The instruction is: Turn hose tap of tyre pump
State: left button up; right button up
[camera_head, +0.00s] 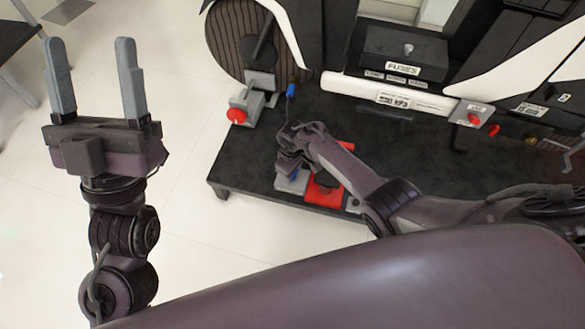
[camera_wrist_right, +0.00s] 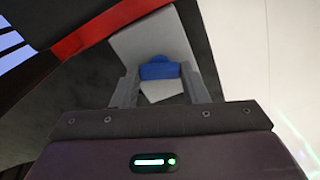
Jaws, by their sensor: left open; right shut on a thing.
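A blue tap handle (camera_wrist_right: 160,71) sits on a light grey block (camera_wrist_right: 152,38), which lies beside a red part (camera_wrist_right: 85,38) in the right wrist view. My right gripper (camera_wrist_right: 162,78) is shut on the blue tap handle, with one finger on each side of it. In the head view my right gripper (camera_head: 288,166) reaches down to the grey block (camera_head: 292,184) at the bench's front edge, and its hand hides most of the tap. My left gripper (camera_head: 92,80) is open and empty, raised over the floor at the left.
The red unit (camera_head: 326,191) stands on the black bench (camera_head: 245,165) next to the grey block. Behind are a grey fixture with a red knob (camera_head: 237,115), a small blue-topped part (camera_head: 291,90), a white tube (camera_head: 385,94) and a black fuse box (camera_head: 404,50).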

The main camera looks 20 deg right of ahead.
jog(key=shift+n, duration=1.2)
pick_arm(q)
jog(key=w+d+f+g+y, duration=0.1)
jog(key=w+f+g, duration=0.1)
jog(key=w+f, duration=0.1)
jog(key=shift+w+d+f+g+y+p, duration=0.2)
jog(key=shift+d+f+g+y+p, duration=0.15)
jog(key=shift+f, duration=0.5)
pick_arm(e)
jog(key=shift+n, duration=0.9)
pick_arm(q)
jog(key=shift+f, duration=0.1)
pick_arm(e)
jog(key=o, duration=1)
